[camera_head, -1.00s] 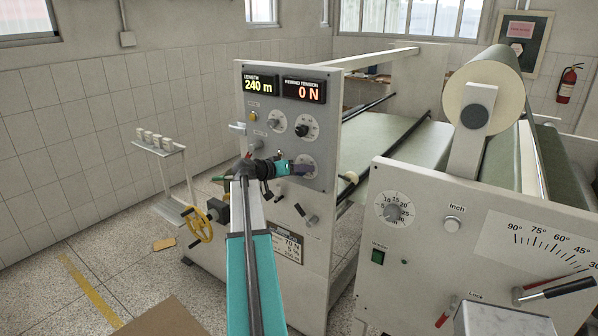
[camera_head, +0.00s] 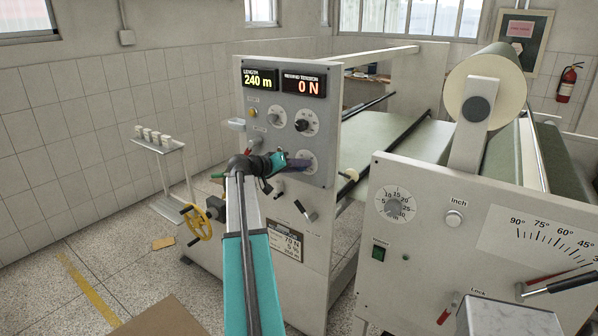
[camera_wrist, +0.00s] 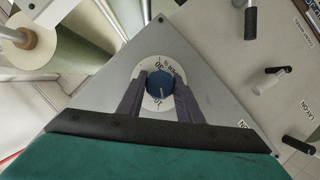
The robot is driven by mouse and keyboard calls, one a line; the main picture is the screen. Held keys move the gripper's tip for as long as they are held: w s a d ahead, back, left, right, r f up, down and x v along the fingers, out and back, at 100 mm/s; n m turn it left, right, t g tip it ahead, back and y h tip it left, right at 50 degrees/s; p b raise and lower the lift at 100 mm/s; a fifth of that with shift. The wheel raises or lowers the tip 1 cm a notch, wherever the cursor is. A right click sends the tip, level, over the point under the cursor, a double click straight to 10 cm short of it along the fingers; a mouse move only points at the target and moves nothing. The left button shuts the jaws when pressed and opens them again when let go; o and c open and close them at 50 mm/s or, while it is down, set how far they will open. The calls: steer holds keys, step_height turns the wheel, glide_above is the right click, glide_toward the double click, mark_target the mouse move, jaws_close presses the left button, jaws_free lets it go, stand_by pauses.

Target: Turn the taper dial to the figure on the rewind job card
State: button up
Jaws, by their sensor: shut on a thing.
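The taper dial (camera_head: 311,167) is the lowest round dial on the grey control panel, partly hidden by my gripper. In the head view my gripper (camera_head: 297,163) reaches the dial from the left. The rewind job card (camera_head: 288,243) is low on the same machine. It shows 70 N and a percent line below, whose figure I cannot read surely.
Above are two more dials (camera_head: 302,123) and displays reading 240 m (camera_head: 259,79) and 0 N (camera_head: 304,86). Black-handled levers (camera_head: 305,212) stick out below the dial. A yellow handwheel (camera_head: 203,225) is at left, and another dialled cabinet (camera_head: 455,260) at right.

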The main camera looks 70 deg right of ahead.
steer(key=n+g+b, duration=0.1)
steer(key=n+b, duration=0.2)
steer(key=shift+w+f+g, duration=0.1)
steer(key=shift+f+g, duration=0.15)
steer(key=shift+g, duration=0.15)
steer(key=shift+r+n+g+h+b, duration=0.15)
steer(key=shift+n+g+h+b, duration=0.4)
steer(key=shift+n, duration=0.55)
steer(key=o, duration=1)
steer(key=shift+o, duration=0.2)
steer(key=b+v, duration=0.3)
steer(key=v, duration=1)
steer(key=shift+w+a+r, duration=0.2)
steer(key=shift+w, duration=0.1)
